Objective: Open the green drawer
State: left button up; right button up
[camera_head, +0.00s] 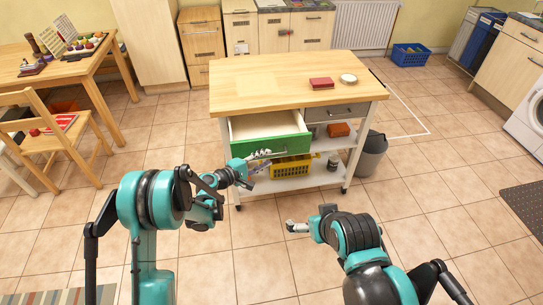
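The green drawer (290,147) is in the left half of the wooden-topped cart. It stands pulled out, and its pale inside shows as empty. A light bar handle (268,155) is on its green front. My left gripper (257,161) is right at the handle, in front of the drawer's left part. Its fingers are too small and overlap the handle, so I cannot tell whether they grip it. My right gripper (294,227) is low over the floor in front of the cart, apart from the drawer. Its finger opening is not clear.
A grey drawer (337,112) beside the green one is shut. A red box (321,83) and a round dish (348,78) lie on the cart top. A yellow basket (291,167) is on the lower shelf. A grey bin (371,155) stands at right.

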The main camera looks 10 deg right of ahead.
aim_at(274, 155)
pick_arm(q)
jog(key=w+a+f+g+h+p, duration=0.1)
jog(key=w+a+f+g+h, duration=0.1)
jog(key=w+f+g, duration=0.25)
jog(key=shift+t, duration=0.45)
jog(key=b+x, duration=0.2)
jog(key=x, duration=0.4)
jog(key=shift+w, duration=0.1)
jog(key=shift+w+d, duration=0.25)
jog(key=shift+d, duration=0.4)
grip_shut()
